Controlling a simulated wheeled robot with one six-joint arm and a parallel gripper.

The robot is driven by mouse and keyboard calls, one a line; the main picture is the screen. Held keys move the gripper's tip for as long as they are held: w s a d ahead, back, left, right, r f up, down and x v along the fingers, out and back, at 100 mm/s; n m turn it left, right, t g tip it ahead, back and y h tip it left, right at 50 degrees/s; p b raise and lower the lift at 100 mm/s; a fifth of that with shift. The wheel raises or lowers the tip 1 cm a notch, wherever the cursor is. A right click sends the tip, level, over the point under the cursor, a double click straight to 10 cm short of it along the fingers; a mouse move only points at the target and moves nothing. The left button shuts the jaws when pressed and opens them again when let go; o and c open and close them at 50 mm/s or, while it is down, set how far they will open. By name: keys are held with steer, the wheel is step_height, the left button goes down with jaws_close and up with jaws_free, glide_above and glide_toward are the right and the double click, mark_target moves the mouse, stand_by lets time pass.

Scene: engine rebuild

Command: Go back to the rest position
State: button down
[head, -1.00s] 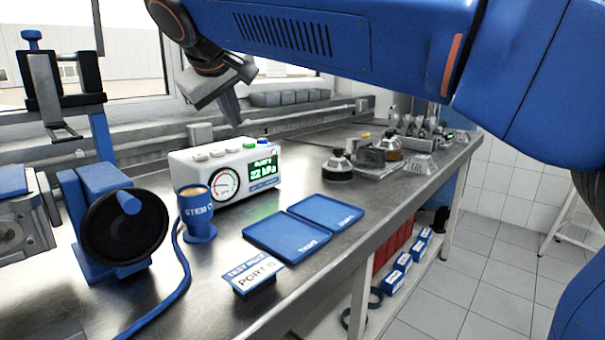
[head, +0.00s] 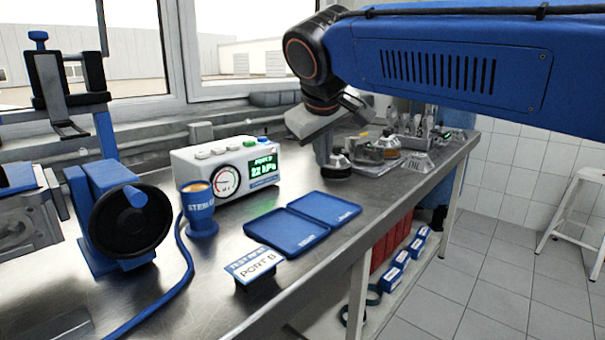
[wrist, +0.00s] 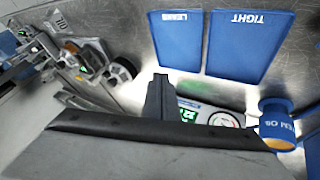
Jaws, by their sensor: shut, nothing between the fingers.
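My gripper (head: 324,158) hangs fingers down over the back of the steel bench, to the right of the white tester box. It looks shut and empty. In the wrist view its dark fingers (wrist: 158,97) come together, with nothing visible between them. My blue arm (head: 440,70) reaches in from the upper right.
The tester box (head: 228,168) reads 22 kPa. Two blue trays (head: 325,207), a blue STEM cup (head: 198,212) and a PORT B sign (head: 255,268) stand in front. A black-wheeled fixture (head: 130,222) is left. Jars and parts (head: 385,145) stand behind the gripper.

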steer(key=s+d+f+m+g, duration=0.1)
steer(key=s+d+f+m, duration=0.1)
steer(key=s+d+f, duration=0.6)
steer(key=s+d+f+m+g, duration=0.1)
steer(key=s+d+f, duration=0.2)
steer(key=d+f, duration=0.5)
steer(key=s+d+f+m, duration=0.4)
steer(key=s+d+f, duration=0.4)
steer(key=s+f, duration=0.5)
steer(key=shift+d+f+g+y, duration=0.15)
steer(key=shift+d+g+y, duration=0.15)
steer(key=shift+d, duration=0.1)
